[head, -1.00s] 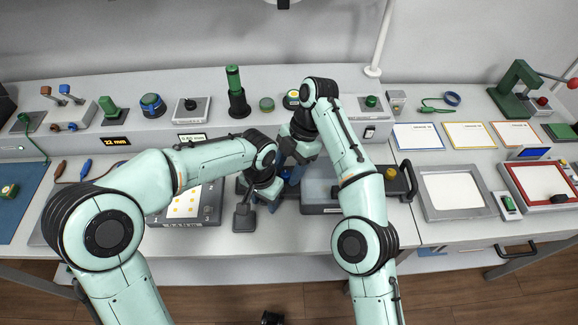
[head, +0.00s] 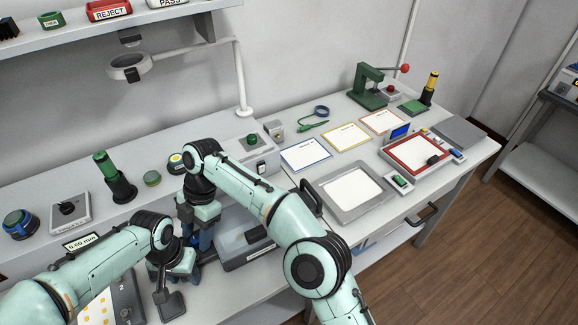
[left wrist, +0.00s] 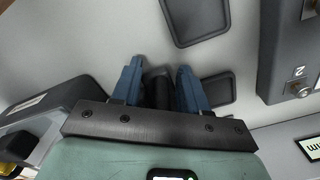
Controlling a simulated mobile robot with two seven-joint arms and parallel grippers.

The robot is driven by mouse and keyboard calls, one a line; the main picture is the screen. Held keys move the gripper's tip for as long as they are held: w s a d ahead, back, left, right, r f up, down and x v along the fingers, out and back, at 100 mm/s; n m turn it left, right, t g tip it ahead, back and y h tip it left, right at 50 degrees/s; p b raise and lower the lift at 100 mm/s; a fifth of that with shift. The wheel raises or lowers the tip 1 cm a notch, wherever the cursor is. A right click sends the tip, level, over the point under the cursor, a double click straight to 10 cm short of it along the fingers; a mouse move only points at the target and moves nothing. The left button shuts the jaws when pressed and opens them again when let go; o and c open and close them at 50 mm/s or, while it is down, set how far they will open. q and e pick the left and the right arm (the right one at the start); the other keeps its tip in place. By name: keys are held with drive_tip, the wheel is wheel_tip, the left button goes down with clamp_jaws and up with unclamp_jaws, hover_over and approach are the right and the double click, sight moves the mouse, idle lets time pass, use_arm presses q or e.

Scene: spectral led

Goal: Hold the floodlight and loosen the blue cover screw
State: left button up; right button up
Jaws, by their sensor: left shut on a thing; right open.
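My left gripper (head: 187,276) is low over the bench at the left of the head view. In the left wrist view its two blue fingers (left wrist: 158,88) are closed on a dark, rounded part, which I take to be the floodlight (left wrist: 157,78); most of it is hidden. A dark grey square plate (head: 172,305) shows just below this gripper in the head view; I cannot tell whether it belongs to the floodlight. My right gripper (head: 205,240) is open, just above and right of the left one, pointing down. The blue cover screw cannot be made out behind the grippers.
A grey tray (head: 236,263) lies close right of the grippers. A framed white panel (head: 350,192), a red-framed panel (head: 416,155) and a green press (head: 370,88) stand farther right. A magnifier lamp (head: 130,67) hangs over the back, where a raised shelf carries green knobs and a cylinder (head: 113,176).

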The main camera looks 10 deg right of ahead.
drive_tip(key=m, duration=0.1)
drive_tip(key=m+t, duration=0.1)
drive_tip(key=m+y, duration=0.1)
drive_tip(key=m, duration=0.1)
drive_tip(key=shift+s+d, duration=0.15)
drive_tip(key=shift+s, duration=0.1)
drive_tip(key=m+t, duration=0.1)
drive_tip(key=m, duration=0.3)
drive_tip(key=shift+s+t, duration=0.2)
drive_tip(key=shift+t, duration=0.2)
drive_tip(key=shift+w+d+r+n+g, duration=0.6)
drive_tip(key=shift+d+r+n, duration=1.15)
drive_tip(key=shift+r, duration=3.7)
drive_tip(key=shift+m, duration=0.55)
drive_tip(key=x, duration=1.1)
drive_tip(key=shift+w+d+f, duration=0.2)
drive_tip(key=shift+d, duration=0.05)
drive_tip(key=shift+w+r, duration=0.15)
drive_tip(key=shift+r, duration=0.2)
drive_tip(key=d+v, duration=0.1)
drive_tip(key=v, duration=1)
drive_tip(key=shift+w+d+f+m+t+h, duration=0.5)
drive_tip(key=shift+w+d+m, duration=0.6)
drive_tip(key=shift+d+m, duration=3.3)
drive_tip(key=shift+w+d+f+m+t+h, duration=0.3)
drive_tip(key=shift+w+d+f+m, duration=0.65)
drive_tip(key=shift+d+m, duration=3.4)
drive_tip(key=shift+w+d+f+m+t+h, duration=0.35)
drive_tip(key=shift+w+d+m, duration=0.9)
drive_tip(key=shift+d+m, duration=3.15)
